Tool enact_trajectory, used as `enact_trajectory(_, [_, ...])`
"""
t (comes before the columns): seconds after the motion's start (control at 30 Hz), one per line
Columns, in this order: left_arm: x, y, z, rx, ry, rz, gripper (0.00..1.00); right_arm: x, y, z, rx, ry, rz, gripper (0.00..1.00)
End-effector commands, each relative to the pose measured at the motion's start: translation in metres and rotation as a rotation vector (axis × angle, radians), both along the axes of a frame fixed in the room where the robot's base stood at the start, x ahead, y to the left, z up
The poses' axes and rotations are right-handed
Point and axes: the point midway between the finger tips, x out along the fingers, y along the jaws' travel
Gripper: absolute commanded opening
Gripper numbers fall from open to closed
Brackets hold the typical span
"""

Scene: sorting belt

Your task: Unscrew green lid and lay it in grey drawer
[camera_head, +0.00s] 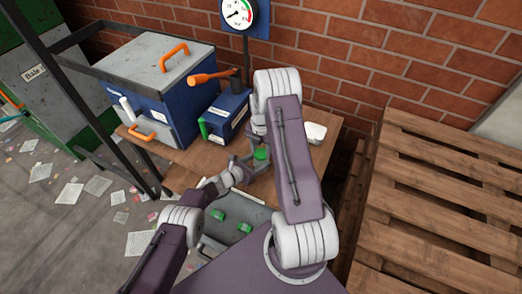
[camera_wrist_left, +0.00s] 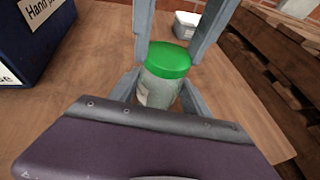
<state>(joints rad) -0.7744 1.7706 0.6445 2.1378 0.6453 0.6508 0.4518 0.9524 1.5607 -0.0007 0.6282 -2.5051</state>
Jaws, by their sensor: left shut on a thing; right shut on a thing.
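A clear jar (camera_wrist_left: 158,92) stands upright on the wooden table, with the green lid (camera_wrist_left: 170,59) on its top. The lid also shows in the head view (camera_head: 262,154). My left gripper (camera_head: 243,168) is shut on the jar body, one finger on each side. My right gripper (camera_wrist_left: 172,50) reaches down from above and is shut on the lid, its fingers at either side. The grey drawer (camera_head: 262,214) is open at the table's front, partly hidden by my arms, with green pieces (camera_head: 218,214) inside.
A blue box with a grey lid (camera_head: 150,60) and a smaller blue box (camera_head: 226,116) with an orange-handled lever (camera_head: 212,77) stand left on the table (camera_head: 182,172). A white container (camera_head: 316,132) is at the back right. Wooden pallets (camera_head: 440,190) are stacked to the right.

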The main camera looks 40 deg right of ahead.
Motion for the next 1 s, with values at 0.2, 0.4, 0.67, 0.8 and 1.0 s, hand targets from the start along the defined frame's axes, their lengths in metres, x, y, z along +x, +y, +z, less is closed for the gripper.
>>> enact_trajectory(0.2, [0.000, 0.000, 0.000, -0.001, 0.000, 0.000, 0.00, 0.000, 0.000, 0.000, -0.001, 0.000, 0.381, 0.00])
enact_trajectory(0.4, [0.000, 0.000, 0.000, -0.001, 0.000, 0.000, 0.00, 0.000, 0.000, 0.000, 0.000, 0.000, 0.438, 0.00])
enact_trajectory(0.67, [0.000, 0.000, 0.000, -0.001, 0.000, 0.000, 0.00, 0.000, 0.000, 0.000, 0.000, 0.000, 0.436, 0.73])
enact_trajectory(0.8, [0.000, 0.000, 0.000, -0.001, 0.000, 0.000, 0.00, 0.000, 0.000, 0.000, 0.000, 0.000, 0.436, 0.73])
enact_trajectory(1.0, [0.000, 0.000, 0.000, -0.001, 0.000, 0.000, 0.00, 0.001, 0.000, 0.011, -0.001, -0.002, 0.435, 0.73])
